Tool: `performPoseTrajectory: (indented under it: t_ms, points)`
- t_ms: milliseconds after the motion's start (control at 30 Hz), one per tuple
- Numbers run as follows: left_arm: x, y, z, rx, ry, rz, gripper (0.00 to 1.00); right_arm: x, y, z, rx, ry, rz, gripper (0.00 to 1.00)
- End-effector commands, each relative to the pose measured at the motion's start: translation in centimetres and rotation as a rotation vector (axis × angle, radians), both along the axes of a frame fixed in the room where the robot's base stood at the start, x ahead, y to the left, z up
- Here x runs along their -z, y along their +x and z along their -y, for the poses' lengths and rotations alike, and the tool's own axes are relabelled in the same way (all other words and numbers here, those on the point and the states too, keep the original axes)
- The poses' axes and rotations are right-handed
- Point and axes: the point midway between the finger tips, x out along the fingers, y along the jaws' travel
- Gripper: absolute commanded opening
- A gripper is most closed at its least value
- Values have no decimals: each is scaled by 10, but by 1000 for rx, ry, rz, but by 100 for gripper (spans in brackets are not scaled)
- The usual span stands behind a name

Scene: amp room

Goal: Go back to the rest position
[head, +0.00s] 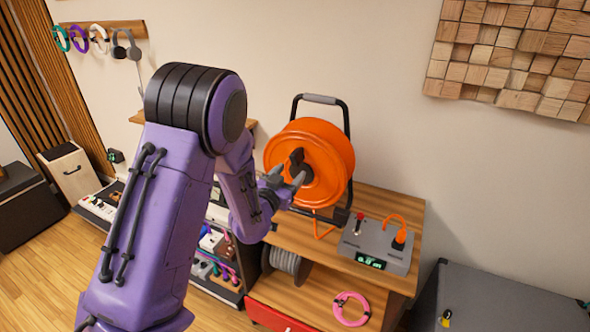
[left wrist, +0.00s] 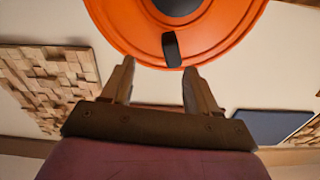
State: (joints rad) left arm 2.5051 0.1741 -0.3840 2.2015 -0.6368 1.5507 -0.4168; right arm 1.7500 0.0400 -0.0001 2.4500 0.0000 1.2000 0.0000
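My left gripper (head: 287,184) is raised in front of an orange cable reel (head: 328,158) that stands in a black frame on a wooden cabinet (head: 385,202). In the left wrist view the two fingers of my left gripper (left wrist: 158,85) are apart with nothing between them. The reel (left wrist: 225,30) and its black crank knob (left wrist: 172,48) lie just beyond the fingertips. I cannot tell the exact gap to the knob. My right gripper is in neither view.
A grey box (head: 376,246) with a display and an orange cable sits right of the reel. A pink cable coil (head: 352,309) and a grey spool (head: 287,262) lie on the lower shelf. A dark case (head: 500,300) stands at the right. Open floor shows at the left.

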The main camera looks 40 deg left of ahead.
Motion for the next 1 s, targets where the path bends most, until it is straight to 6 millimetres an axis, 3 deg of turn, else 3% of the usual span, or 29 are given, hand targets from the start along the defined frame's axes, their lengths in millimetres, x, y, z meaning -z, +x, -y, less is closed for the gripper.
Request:
performPoseTrajectory:
  t_ms: [533, 633, 667, 767, 800, 867, 1000]
  points:
    - [0, -2, 0, -1, -5, 2, 60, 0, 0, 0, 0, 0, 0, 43]
    - [12, -8, -4, -46, -105, -29, 60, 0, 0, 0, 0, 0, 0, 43]
    - [26, -13, 1, -75, -168, -59, 60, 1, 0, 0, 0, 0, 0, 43]
    - [102, -41, 22, -154, -315, -214, 60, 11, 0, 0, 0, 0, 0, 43]
    - [135, -57, 32, -186, -361, -285, 60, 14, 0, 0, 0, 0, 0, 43]
    - [181, -85, 46, -235, -420, -395, 60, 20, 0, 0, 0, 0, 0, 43]
    - [276, -167, 80, -344, -505, -652, 60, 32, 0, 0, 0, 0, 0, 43]
